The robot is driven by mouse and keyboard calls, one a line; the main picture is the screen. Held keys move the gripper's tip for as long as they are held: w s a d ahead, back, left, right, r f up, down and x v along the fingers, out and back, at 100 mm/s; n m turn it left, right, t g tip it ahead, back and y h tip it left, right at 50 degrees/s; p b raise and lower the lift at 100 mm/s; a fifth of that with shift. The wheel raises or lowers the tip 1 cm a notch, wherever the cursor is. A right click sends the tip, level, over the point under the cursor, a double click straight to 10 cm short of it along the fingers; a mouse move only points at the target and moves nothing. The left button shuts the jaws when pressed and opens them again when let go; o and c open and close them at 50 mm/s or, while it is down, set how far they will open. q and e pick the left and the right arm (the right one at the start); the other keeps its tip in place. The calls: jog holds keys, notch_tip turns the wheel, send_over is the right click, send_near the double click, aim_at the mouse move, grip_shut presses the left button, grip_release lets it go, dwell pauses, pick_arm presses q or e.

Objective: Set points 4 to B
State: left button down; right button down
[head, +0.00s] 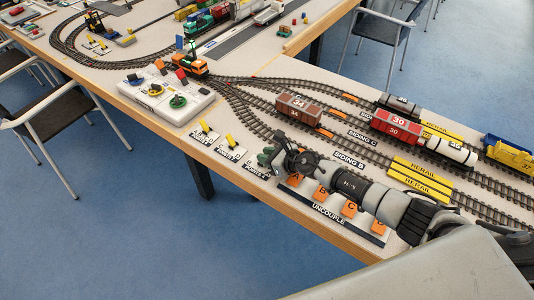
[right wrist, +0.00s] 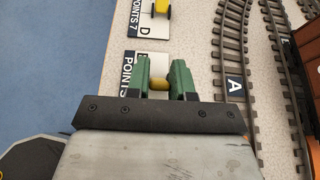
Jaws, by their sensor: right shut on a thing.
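My right gripper (head: 268,157) is at the table's front edge, over the last of a row of points plates. In the right wrist view my right gripper (right wrist: 160,82) has its green fingers shut on a yellow lever knob (right wrist: 159,84). That lever's plate (right wrist: 127,62) reads POINTS; its number is hidden or unclear, and the gripper covers most of it. The neighbouring plate (right wrist: 146,30) reads POINTS 7, with the letter D visible and its own yellow lever (right wrist: 161,7). In the head view two more yellow levers (head: 203,127) (head: 231,140) stand on plates further left. My left gripper is not in view.
The UNCOUPLE strip (head: 328,210) with orange tabs lies under and beside my right arm. Tracks, a brown wagon (head: 298,109), a red wagon (head: 396,128) and yellow RERAIL blocks (head: 421,176) lie beyond. A white control box (head: 165,97) and orange locomotive (head: 190,66) stand left.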

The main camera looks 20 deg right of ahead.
jog(key=g+h+p, duration=0.1)
jog(key=p, duration=0.2)
jog(key=w+g+h+p, duration=0.1)
jog(key=p, duration=0.3)
jog(key=a+r+g+h+p, duration=0.1)
jog(key=p, duration=0.2)
jog(key=shift+w+a+r+g+p, duration=0.1)
jog(key=shift+w+g+p, duration=0.15)
jog(key=shift+g+p, duration=0.1)
jog(key=shift+w+a+g+p, duration=0.1)
jog(key=shift+w+g+p, duration=0.1)
jog(key=shift+g+p, duration=0.1)
jog(key=shift+w+a+f+g+h, duration=0.1)
jog(key=shift+f+g+h, duration=0.25)
jog(key=shift+h, duration=0.15)
jog(key=shift+w+a+f+g+h+b, duration=0.15)
jog(key=shift+w+f+g+h+b, duration=0.1)
jog(key=shift+g+h+b, duration=0.25)
jog(key=shift+w+a+f+g+h+b, duration=0.15)
jog(key=shift+w+f+g+h+b, duration=0.1)
jog(key=shift+g+h+b, duration=0.65)
jog(key=shift+a+g+b, duration=0.15)
jog(key=shift+g+b, duration=0.25)
jog(key=shift+b, duration=0.6)
